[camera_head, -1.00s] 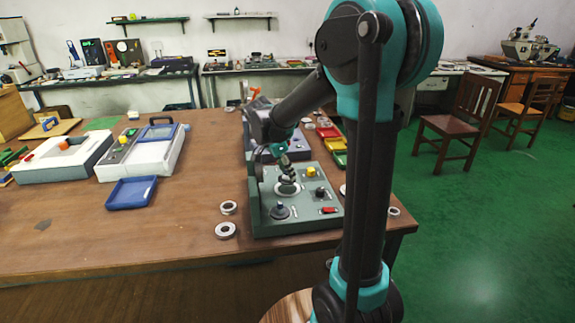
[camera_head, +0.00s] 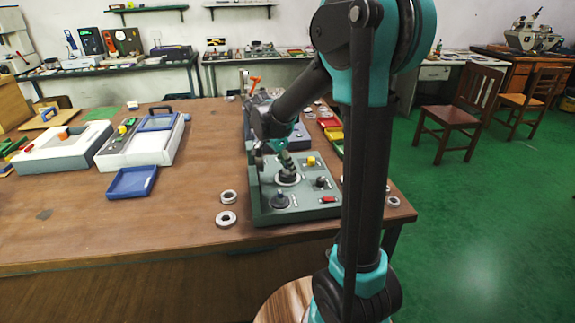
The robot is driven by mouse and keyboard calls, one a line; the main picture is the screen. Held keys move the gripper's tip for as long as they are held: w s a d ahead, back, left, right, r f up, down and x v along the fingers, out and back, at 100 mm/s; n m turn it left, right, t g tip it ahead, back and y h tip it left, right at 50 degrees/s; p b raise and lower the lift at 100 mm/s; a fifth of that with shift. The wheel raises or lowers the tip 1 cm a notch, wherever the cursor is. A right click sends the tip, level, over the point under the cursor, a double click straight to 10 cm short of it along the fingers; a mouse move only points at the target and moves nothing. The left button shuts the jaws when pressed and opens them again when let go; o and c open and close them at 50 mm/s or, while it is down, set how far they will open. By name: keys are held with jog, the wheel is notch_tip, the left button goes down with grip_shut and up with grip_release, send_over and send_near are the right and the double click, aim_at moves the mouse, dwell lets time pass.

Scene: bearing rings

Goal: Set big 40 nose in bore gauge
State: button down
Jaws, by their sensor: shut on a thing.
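A grey-green gauge box (camera_head: 312,207), which I take to be the bore gauge, sits near the bench's right front corner. Its top carries a pale round seat (camera_head: 288,181) with a dark centre, a yellow knob, dark knobs and a red switch. My gripper (camera_head: 287,169) points down over the pale seat, at the end of my bent arm. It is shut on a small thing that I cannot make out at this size. I cannot tell whether that thing touches the seat. The big 40 nose cannot be told apart.
Two metal rings (camera_head: 226,219) lie left of the gauge box. A blue tray (camera_head: 131,182), a white case (camera_head: 152,150) and a white box (camera_head: 62,150) stand further left. Red, yellow and green bins lie behind the box. The front left of the bench (camera_head: 120,230) is mostly clear.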

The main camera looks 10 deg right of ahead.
jog(key=shift+f, duration=0.2)
jog(key=shift+f, duration=0.35)
jog(key=shift+f, duration=0.45)
jog(key=c, duration=1)
grip_release()
jog(key=shift+c, duration=0.2)
jog(key=v, duration=1.2)
jog(key=shift+a+f, duration=0.1)
jog(key=shift+f, duration=0.05)
